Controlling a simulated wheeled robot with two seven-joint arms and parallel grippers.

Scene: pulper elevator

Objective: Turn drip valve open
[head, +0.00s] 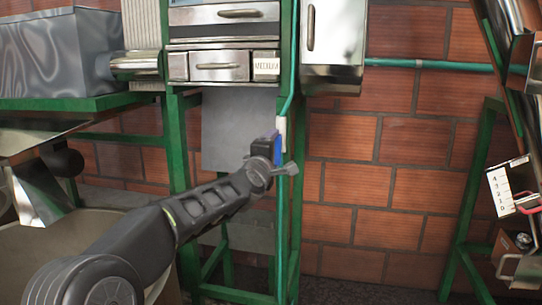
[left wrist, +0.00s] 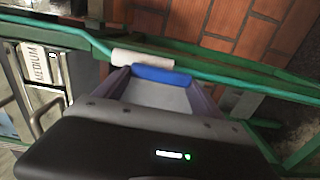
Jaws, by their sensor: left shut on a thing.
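The drip valve has a white body (head: 282,130) on the thin green hose that runs down the right front post of the green stand. In the left wrist view the white body (left wrist: 142,58) lies just beyond a blue handle (left wrist: 161,74). My left gripper (head: 271,145) is at the valve, shut on the blue handle, which sits between its two fingertips in the left wrist view. In the head view my gripper hides part of the handle, so its exact angle is hard to tell. My right gripper is in neither view.
The green stand (head: 174,150) carries metal drawers, one labelled MEDIUM (head: 265,66). A white and steel box (head: 333,45) hangs right of the hose. A green-framed machine with a numbered scale (head: 500,190) stands far right.

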